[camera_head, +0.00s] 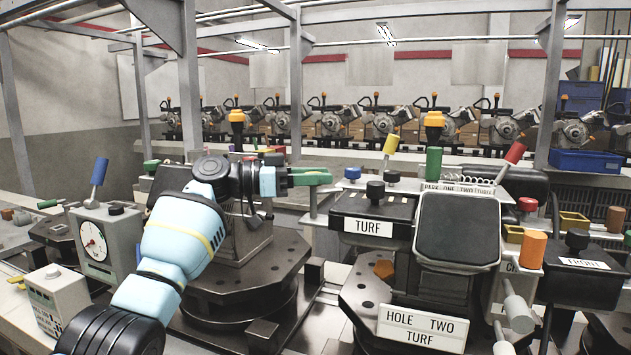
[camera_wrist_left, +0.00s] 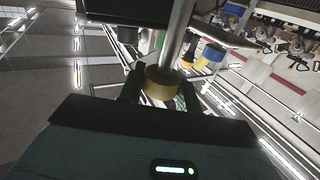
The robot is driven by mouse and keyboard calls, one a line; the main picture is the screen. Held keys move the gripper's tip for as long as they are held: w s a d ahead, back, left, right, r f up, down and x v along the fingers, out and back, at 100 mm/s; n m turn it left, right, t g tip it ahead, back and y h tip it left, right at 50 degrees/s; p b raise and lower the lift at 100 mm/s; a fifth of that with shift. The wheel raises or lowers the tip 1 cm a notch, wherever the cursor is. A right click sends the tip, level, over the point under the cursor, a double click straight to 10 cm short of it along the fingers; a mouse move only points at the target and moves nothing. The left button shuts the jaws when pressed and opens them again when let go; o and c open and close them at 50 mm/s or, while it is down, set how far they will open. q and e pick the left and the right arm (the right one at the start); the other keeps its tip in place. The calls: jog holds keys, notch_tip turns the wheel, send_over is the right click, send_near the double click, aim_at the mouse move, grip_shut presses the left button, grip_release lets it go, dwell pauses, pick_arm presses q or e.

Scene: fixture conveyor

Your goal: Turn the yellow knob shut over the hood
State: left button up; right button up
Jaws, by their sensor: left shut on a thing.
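My left gripper (camera_head: 312,176) is at the left of the dark box labelled TURF (camera_head: 385,205), with its green fingers above a thin grey post. In the left wrist view the gripper (camera_wrist_left: 160,92) is shut on the yellow knob (camera_wrist_left: 163,84), a brownish-yellow round piece on a grey metal rod. The fingers stand on either side of it. In the head view the fingers hide the held knob. I cannot tell for sure which dark cover is the hood; a black panel (camera_wrist_left: 125,10) lies close beside the rod. My right gripper is not in view.
Right of the gripper stand a yellow-handled lever (camera_head: 391,144), a green cylinder (camera_head: 434,163), a red-handled lever (camera_head: 515,152) and a black knob (camera_head: 375,190). A dark padded block (camera_head: 458,228) is in front. A gauge box (camera_head: 95,242) and blue lever (camera_head: 99,171) are left.

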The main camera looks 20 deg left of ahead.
pick_arm(q)
jog(key=shift+f+m+g+h, duration=0.15)
jog(key=shift+m+g+h, duration=0.45)
jog(key=shift+g, duration=0.4)
jog(key=o, duration=1)
jog(key=shift+c, duration=0.2)
jog(key=b+v, duration=0.1)
jog(key=v, duration=0.6)
jog(key=shift+a, duration=0.15)
jog(key=shift+s, duration=0.1)
